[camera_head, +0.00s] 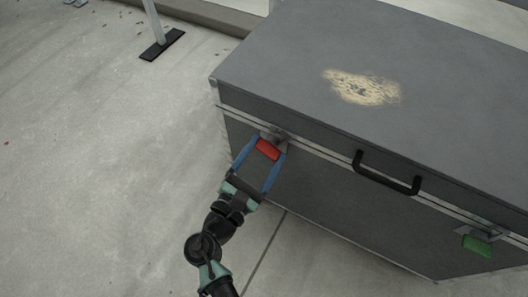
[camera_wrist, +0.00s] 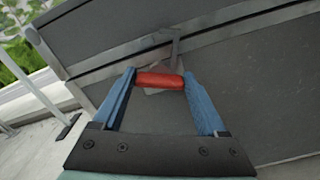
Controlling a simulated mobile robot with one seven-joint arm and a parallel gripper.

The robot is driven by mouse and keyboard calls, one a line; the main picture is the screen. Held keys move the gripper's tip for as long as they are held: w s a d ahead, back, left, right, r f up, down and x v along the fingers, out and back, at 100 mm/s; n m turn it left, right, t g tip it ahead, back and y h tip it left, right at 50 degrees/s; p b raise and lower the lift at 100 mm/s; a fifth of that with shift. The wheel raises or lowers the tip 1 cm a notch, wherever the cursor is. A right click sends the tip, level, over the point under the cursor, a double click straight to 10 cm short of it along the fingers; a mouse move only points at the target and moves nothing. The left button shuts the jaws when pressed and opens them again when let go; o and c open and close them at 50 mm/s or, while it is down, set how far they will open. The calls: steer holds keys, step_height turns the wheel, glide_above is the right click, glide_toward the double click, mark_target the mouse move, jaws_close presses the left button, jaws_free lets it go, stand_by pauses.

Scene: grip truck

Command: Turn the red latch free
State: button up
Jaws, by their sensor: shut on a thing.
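The red latch (camera_head: 267,149) is on the front of the large grey case (camera_head: 290,65), near its left corner at the lid seam. My gripper (camera_head: 265,150) is at the latch, with its two blue fingers on either side of it. In the wrist view the red latch (camera_wrist: 160,80) spans the gap between the fingertips (camera_wrist: 159,79), and both ends touch the fingers. The gripper is shut on it. A grey metal plate (camera_wrist: 166,62) shows behind the latch, partly hidden by it.
A black handle (camera_head: 387,174) sticks out from the case front, right of the latch. A green latch (camera_head: 477,246) is farther right. A stand foot (camera_head: 162,44) is on the floor at the back left. The concrete floor (camera_head: 90,170) left of the case is clear.

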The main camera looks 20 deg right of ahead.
steer(key=m+b, duration=0.1)
steer(key=m, duration=0.2)
steer(key=shift+f+m, duration=0.15)
steer(key=shift+m, duration=0.15)
steer(key=shift+s+f+m+b, duration=0.1)
steer(key=shift+m+b, duration=1)
steer(key=shift+m, duration=1.2)
steer(key=shift+f+m+b, duration=0.1)
steer(key=shift+m+b, duration=1)
steer(key=shift+m, duration=1.2)
steer(key=shift+r, duration=0.1)
steer(key=o, duration=1.3)
steer(key=p+v, duration=0.4)
steer(key=v, duration=0.9)
